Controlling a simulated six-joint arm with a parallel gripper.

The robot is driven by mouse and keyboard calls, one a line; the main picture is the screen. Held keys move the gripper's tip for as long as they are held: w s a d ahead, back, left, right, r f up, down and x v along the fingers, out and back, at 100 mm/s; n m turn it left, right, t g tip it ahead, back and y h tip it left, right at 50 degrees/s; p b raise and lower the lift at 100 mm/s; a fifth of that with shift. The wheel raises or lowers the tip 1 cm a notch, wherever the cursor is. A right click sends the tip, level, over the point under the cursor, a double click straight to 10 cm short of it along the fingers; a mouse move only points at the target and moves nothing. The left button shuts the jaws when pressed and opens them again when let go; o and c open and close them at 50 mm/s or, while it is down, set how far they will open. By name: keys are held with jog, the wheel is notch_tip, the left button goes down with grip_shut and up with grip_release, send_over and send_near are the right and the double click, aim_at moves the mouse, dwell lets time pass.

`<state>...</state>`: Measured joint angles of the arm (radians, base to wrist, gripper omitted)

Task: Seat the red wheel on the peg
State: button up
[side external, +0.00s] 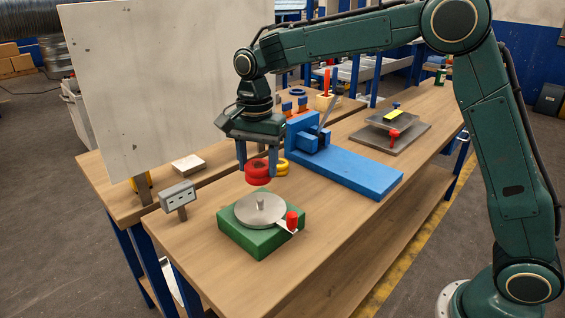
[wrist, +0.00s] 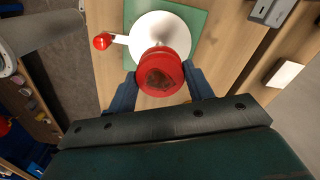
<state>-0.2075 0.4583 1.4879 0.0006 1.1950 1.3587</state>
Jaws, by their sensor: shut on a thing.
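The red wheel (side external: 258,172) is held between the two fingers of my gripper (side external: 258,164), which is shut on it. It hangs in the air above the peg (side external: 260,203), with a small gap below it in the side view. The peg is a short grey post standing upright on a round grey plate (side external: 246,212). In the wrist view the red wheel (wrist: 160,58) sits between the blue fingers of my gripper (wrist: 160,74) and overlaps the near part of the pale plate (wrist: 152,24). The peg is hidden there, so exact alignment cannot be told.
The plate lies on a green base (side external: 240,237) with a red-knobbed crank (side external: 292,218) at its right. A yellow ring (side external: 282,167) stands behind the red wheel. A blue fixture (side external: 345,168), a grey sign box (side external: 178,195) and a white block (side external: 187,164) are nearby. The front bench top is clear.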

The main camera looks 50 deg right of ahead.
aim_at(259, 199)
jog(key=shift+f, duration=1.8)
jog(key=shift+f, duration=2.1)
dwell(0.7)
jog(key=o, duration=1.1)
jog(key=shift+o, duration=0.2)
jog(key=shift+r, duration=0.15)
notch_tip(259, 199, up, 14)
jog(key=shift+f, duration=0.2)
